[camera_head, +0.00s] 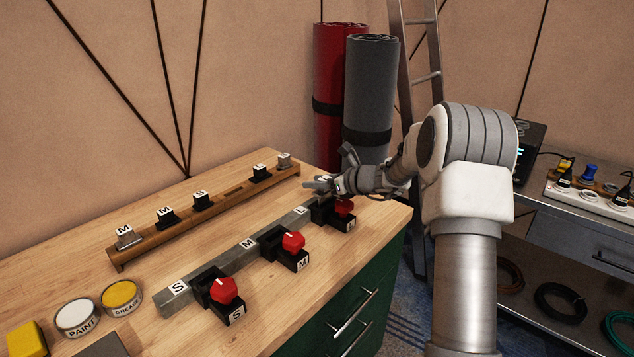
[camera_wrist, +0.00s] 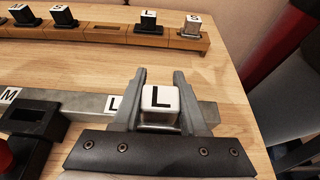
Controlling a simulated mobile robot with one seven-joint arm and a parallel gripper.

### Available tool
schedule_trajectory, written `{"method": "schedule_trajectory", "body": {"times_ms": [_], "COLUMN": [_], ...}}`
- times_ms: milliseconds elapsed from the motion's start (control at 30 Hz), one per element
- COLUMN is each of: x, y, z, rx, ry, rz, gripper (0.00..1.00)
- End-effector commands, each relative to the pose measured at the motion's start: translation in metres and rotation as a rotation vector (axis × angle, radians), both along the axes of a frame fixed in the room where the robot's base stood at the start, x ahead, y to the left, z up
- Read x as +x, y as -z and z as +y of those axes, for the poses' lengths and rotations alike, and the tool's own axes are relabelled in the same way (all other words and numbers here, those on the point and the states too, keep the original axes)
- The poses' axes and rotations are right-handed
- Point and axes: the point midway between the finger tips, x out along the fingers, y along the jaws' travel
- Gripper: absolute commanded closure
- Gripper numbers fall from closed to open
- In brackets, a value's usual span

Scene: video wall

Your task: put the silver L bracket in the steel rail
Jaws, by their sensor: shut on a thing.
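The silver L bracket (camera_wrist: 160,100), topped by a white cube marked L, is between the fingers of my gripper (camera_wrist: 161,75). In the head view my gripper (camera_head: 322,185) is at the far end of the steel rail (camera_head: 226,258). The grey rail carries labels S, M and L. In the wrist view the rail (camera_wrist: 85,103) runs in from the left to the bracket, with the rail's L label (camera_wrist: 113,104) just left of my fingers. The bracket's lower part is mostly hidden, so I cannot tell whether it is seated in the rail.
Black clamps with red knobs (camera_head: 224,290) line the rail's near side. A wooden rack (camera_head: 232,190) behind holds several black and silver brackets. Paint (camera_head: 77,316) and grease (camera_head: 121,295) tins stand at the left. Rolled mats (camera_head: 370,95) stand beyond the bench.

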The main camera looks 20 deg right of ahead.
Motion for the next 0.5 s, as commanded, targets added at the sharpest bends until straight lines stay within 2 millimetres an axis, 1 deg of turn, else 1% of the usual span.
{"method": "schedule_trajectory", "body": {"times_ms": [167, 500], "x": [0.0, 0.0], "y": [0.0, 0.01], "z": [0.0, 0.0], "rx": [0.0, 0.0], "ry": [0.0, 0.0], "rz": [-0.001, -0.001], "gripper": [1.0, 1.0]}}
